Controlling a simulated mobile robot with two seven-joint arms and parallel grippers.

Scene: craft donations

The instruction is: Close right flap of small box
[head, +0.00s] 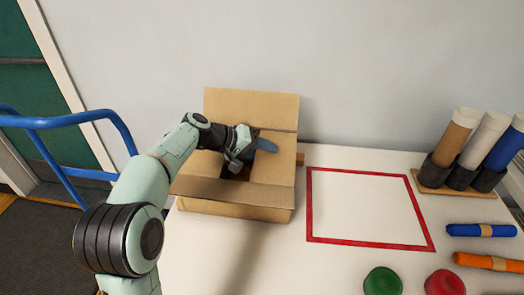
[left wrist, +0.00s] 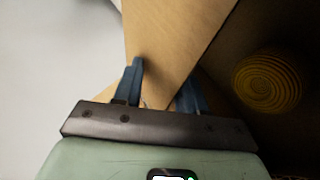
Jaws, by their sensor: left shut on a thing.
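The small cardboard box (head: 235,213) stands on the table. Its back flap (head: 250,108) stands upright, and its front flap (head: 225,190) leans outward. The right flap (head: 273,172) lies inward over the right part of the opening. My left gripper (head: 252,152) is above the opening at that flap's inner edge. In the left wrist view, the blue fingers of my left gripper (left wrist: 163,95) are shut on a cardboard flap (left wrist: 170,50), which seems to be the right one. My arm partly hides the left side of the box. My right gripper is out of view.
A yellow coiled item (left wrist: 268,82) shows beside the flap. A red square outline (head: 370,207) on the table right of the box is empty. Rolls in a holder (head: 458,190), a blue roll (head: 480,230) and an orange roll (head: 488,262) are at right. A blue cart rail (head: 60,122) stands left.

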